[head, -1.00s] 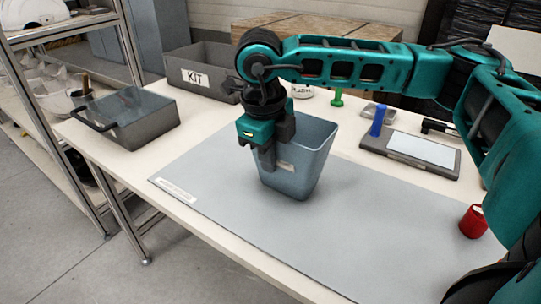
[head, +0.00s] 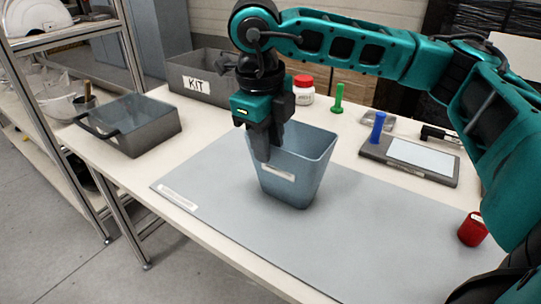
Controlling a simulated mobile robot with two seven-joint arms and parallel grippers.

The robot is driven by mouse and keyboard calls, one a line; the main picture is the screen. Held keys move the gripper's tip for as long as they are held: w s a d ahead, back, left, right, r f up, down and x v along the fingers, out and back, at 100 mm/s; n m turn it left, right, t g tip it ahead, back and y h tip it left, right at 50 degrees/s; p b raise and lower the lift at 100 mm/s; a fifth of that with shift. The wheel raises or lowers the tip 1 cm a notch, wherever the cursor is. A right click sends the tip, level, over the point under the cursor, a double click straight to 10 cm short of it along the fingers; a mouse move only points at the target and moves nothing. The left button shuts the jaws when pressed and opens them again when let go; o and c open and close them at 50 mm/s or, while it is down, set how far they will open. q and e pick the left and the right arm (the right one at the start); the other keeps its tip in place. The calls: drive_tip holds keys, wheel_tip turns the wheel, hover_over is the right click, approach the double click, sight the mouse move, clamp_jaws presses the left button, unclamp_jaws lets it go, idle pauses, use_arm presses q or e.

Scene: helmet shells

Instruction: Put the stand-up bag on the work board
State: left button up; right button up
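A blue-grey, open-topped, tapered container with a pale label, which I take as the stand-up bag (head: 292,185), stands upright on the flat grey work board (head: 372,235), towards its back left part. My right gripper (head: 268,150) points down at the left side of the bag's rim. Its fingers look a little apart, and the near one overlaps the left part of the rim in the picture. I cannot tell whether they touch the wall. The bag's inside is partly hidden. My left gripper is out of view.
A grey KIT box (head: 205,85) and a dark grey bin with a handle (head: 140,130) stand at the left. A red-lidded jar (head: 303,90), a green tool (head: 338,98), a blue-handled tool (head: 378,125) and a red cup (head: 472,230) stand around. The board's front middle is clear.

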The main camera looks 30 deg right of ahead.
wheel_tip(320, 180, up, 6)
drive_tip(key=shift+s+a+p, duration=0.15)
drive_tip(key=shift+a+p, duration=0.2)
drive_tip(key=shift+a, duration=0.05)
